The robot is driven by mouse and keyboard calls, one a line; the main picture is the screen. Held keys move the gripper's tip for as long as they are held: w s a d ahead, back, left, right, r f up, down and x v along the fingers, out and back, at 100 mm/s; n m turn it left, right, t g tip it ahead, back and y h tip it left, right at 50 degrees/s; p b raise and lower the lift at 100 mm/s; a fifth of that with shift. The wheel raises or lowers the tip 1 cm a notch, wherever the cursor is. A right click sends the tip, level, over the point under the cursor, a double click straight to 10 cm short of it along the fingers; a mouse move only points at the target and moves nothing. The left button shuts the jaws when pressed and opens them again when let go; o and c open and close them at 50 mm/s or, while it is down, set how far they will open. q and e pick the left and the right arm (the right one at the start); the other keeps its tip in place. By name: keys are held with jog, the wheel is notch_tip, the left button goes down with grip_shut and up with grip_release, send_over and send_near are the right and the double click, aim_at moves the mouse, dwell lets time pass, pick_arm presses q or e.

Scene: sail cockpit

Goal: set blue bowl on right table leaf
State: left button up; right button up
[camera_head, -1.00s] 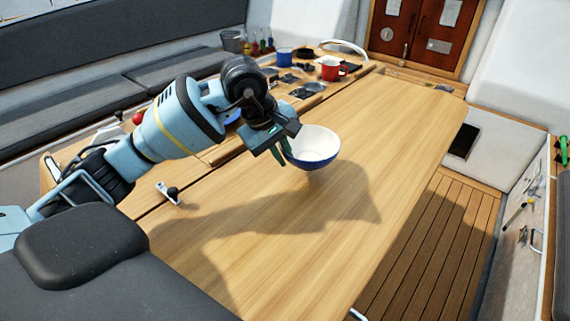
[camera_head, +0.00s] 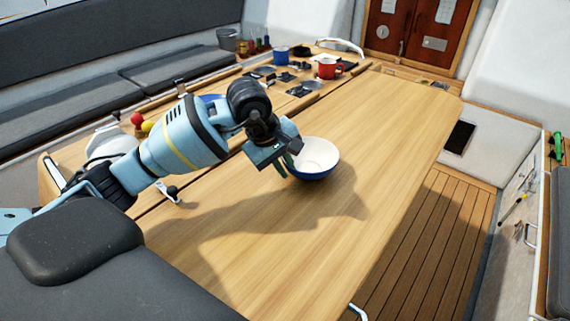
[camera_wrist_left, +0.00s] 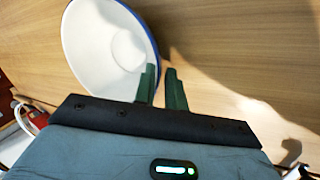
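The blue bowl (camera_head: 316,157), white inside and blue outside, is upright at the middle of the right table leaf (camera_head: 372,120), the broad wooden surface. Its base is on or just above the wood; I cannot tell which. My left gripper (camera_head: 284,163) is at the bowl's left side, with its fingers closed about the rim. In the left wrist view the bowl (camera_wrist_left: 100,45) fills the upper left, and the green fingers (camera_wrist_left: 161,88) straddle its blue rim with a narrow gap. My right gripper is not in view.
A red mug (camera_head: 327,68), a blue mug (camera_head: 281,54) and dark utensils stand in the table's centre strip. A grey cushioned bench (camera_head: 180,70) runs behind. The leaf around the bowl is clear; slatted floor (camera_head: 430,240) lies to its right.

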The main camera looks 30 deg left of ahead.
pick_arm(q)
jog(key=o, duration=0.4)
jog(key=shift+s+a+r, duration=0.15)
jog(key=shift+r, duration=0.55)
jog(key=v, duration=1.1)
jog(key=shift+f, duration=0.1)
